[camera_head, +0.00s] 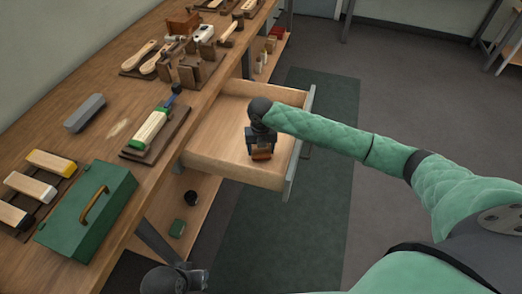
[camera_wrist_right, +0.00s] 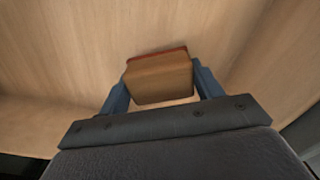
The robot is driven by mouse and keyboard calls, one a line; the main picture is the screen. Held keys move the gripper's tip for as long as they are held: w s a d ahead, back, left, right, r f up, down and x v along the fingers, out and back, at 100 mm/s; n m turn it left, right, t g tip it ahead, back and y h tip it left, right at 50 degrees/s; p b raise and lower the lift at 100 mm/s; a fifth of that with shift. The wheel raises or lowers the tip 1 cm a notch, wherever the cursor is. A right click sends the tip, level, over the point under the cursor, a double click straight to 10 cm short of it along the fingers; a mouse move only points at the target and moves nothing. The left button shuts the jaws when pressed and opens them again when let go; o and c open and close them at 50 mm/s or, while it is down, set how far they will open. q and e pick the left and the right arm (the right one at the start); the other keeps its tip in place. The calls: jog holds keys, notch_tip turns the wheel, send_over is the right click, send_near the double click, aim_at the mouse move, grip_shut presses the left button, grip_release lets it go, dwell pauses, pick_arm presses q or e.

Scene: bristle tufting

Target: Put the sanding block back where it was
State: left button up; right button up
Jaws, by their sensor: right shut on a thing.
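The sanding block (camera_head: 262,154), a small brown block with a reddish face, is between the fingers of my right gripper (camera_head: 261,146). In the right wrist view the block (camera_wrist_right: 160,78) sits between both fingers of the right gripper (camera_wrist_right: 160,90), which is shut on it. The block is inside the open wooden drawer (camera_head: 228,152), over its bare floor; I cannot tell whether it touches the floor. A dark part at the bottom edge seems to be my left gripper (camera_head: 180,279); its fingers are unclear.
The workbench (camera_head: 110,100) holds a green toolbox (camera_head: 88,212), a grey block (camera_head: 85,113), a green-ended brush (camera_head: 150,129), several brushes with white and yellow parts and wooden holders. The drawer's walls surround my right gripper. A lower shelf (camera_head: 168,202) lies below.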

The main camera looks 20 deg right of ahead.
pick_arm(q)
jog(key=shift+a+r, duration=0.1)
jog(key=shift+a, duration=0.1)
pick_arm(e)
jog(key=shift+f, duration=0.65)
jog(key=o, duration=1)
jog(key=shift+f, duration=0.15)
jog(key=shift+c, duration=0.2)
pick_arm(q)
jog(key=shift+r, duration=0.1)
jog(key=shift+d, duration=0.1)
pick_arm(e)
notch_tip(320, 180, up, 12)
jog(key=shift+r+b, duration=0.15)
jog(key=shift+b, duration=0.65)
pick_arm(q)
jog(key=d+f, duration=0.2)
jog(key=shift+w+f+t+h, duration=0.3)
jog(key=shift+w, duration=0.05)
jog(key=shift+w+d+r, duration=0.1)
jog(key=shift+d+r, duration=0.05)
jog(key=shift+r, duration=0.1)
